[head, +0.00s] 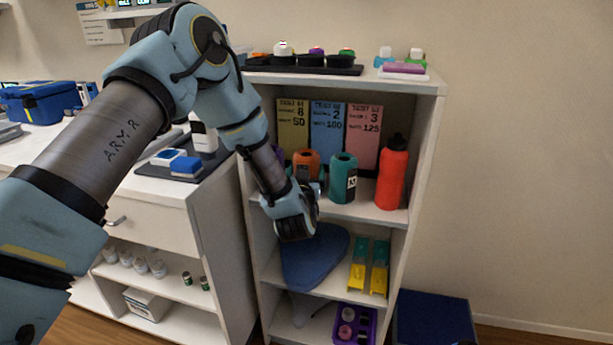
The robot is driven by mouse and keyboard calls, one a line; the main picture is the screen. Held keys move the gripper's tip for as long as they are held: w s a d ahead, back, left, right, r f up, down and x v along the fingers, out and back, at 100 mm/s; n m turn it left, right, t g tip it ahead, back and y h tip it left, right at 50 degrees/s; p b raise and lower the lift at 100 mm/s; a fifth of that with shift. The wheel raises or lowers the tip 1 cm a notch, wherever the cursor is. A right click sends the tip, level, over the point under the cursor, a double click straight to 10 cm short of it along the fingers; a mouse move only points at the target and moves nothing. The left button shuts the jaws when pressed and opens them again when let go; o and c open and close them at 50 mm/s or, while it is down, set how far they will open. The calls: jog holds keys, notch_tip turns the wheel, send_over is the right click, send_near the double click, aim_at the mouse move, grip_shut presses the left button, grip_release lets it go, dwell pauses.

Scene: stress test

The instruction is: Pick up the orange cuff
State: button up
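What looks like the orange cuff (306,160) stands on the upper shelf of the white cabinet, a rounded orange piece with a dark opening in its front. My arm reaches in from the left, and my gripper (303,212) is at the front of the cabinet, just below and in front of the orange piece. My gripper's wrist overlaps the piece's lower left side in the picture. The fingertips are not clear, so I cannot tell whether the gripper is open or touching anything.
A teal cuff-like piece (343,178) stands just right of the orange one, with a red bottle (392,172) further right. A purple thing is partly hidden on the left. Three test cards (328,128) stand behind. A blue paddle-shaped piece (316,258) lies on the shelf below.

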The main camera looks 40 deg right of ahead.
jog(key=shift+c, duration=1.2)
jog(key=shift+r, duration=0.1)
